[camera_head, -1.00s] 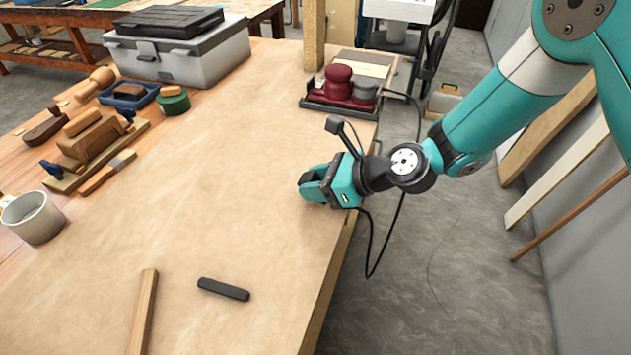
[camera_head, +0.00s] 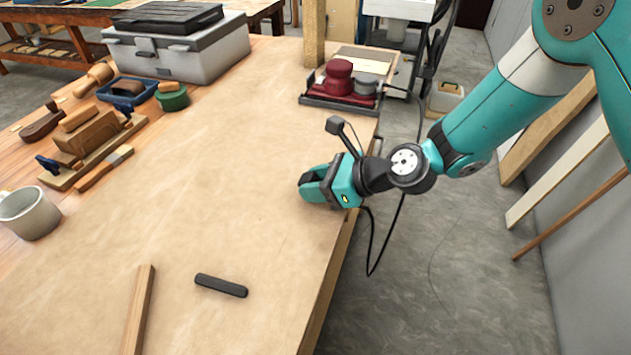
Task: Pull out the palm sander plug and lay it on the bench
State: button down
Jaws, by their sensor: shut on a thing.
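The palm sander (camera_head: 338,78) is dark red and sits on a dark tray at the far right corner of the bench (camera_head: 225,170). Its black cord (camera_head: 398,220) hangs past the bench's right edge, loops below it and rises to my gripper. My gripper (camera_head: 307,187) is low over the bench near the right edge, fingers pointing left. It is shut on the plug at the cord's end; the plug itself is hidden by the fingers. I cannot tell whether the plug touches the bench top.
A black bar (camera_head: 221,286) and a wooden strip (camera_head: 139,310) lie at the front. A grey cup (camera_head: 30,216), a wooden plane (camera_head: 92,140) and a toolbox (camera_head: 180,48) stand along the left and back. The bench middle is clear.

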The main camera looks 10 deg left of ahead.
jog(key=shift+f, duration=0.2)
jog(key=c, duration=0.6)
grip_release()
jog(key=b+v, duration=0.1)
jog(key=v, duration=1.6)
jog(key=s+d+r+n+h, duration=0.2)
jog(key=s+n, duration=0.3)
jog(key=n, duration=0.4)
jog(key=s+d+r+n+g+h, duration=0.1)
jog(key=s+d+r+n+h, duration=0.2)
jog(key=s+n, duration=0.3)
jog(key=s+d+r+n+h, duration=0.2)
jog(key=s+d+r+n, duration=0.2)
jog(key=n, duration=0.7)
jog(key=shift+s+r+n+g+h, duration=0.15)
jog(key=shift+s+r+n+h, duration=0.05)
jog(key=shift+s, duration=0.4)
jog(key=shift+s+r+n+g+h, duration=0.15)
jog(key=shift+s+r+n+h, duration=0.05)
jog(key=shift+s, duration=0.4)
